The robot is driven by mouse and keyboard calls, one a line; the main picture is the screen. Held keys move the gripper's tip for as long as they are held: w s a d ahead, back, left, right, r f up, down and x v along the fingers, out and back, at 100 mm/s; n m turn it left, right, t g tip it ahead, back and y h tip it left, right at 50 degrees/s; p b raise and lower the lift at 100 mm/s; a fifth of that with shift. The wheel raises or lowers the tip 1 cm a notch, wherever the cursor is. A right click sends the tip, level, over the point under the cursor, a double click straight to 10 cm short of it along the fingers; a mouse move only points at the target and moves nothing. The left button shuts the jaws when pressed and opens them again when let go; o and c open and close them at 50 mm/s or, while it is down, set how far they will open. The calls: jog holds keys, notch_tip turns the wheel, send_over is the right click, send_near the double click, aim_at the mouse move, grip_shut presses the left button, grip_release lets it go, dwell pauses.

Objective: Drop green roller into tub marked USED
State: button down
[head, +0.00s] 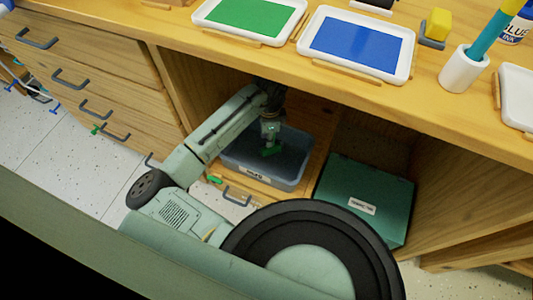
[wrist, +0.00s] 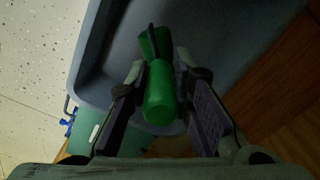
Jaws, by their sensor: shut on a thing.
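The green roller (head: 271,150) is held by my gripper (head: 269,138) over the grey-blue tub (head: 297,184) in the open cabinet bay. In the wrist view the green roller (wrist: 160,93) sits between the two fingers of my gripper (wrist: 161,82), one on each side. The grey-blue tub (wrist: 92,66) lies beyond and below it, and its rim shows at the left. The tub has a white label on its front, too small to read surely. How high the roller is above the tub floor is hard to tell.
A teal lidded box (head: 365,192) with a label stands right of the tub. The worktop (head: 170,30) overhangs the bay and bears a green tray (head: 245,17), a blue tray (head: 357,45) and a white cup (head: 463,72). Wooden drawers (head: 85,85) are at the left.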

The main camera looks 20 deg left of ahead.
jog(key=c, duration=1.3)
grip_release()
jog(key=shift+c, duration=0.2)
notch_tip(320, 180, up, 12)
jog(key=shift+r, duration=0.1)
jog(key=shift+r+p, duration=0.9)
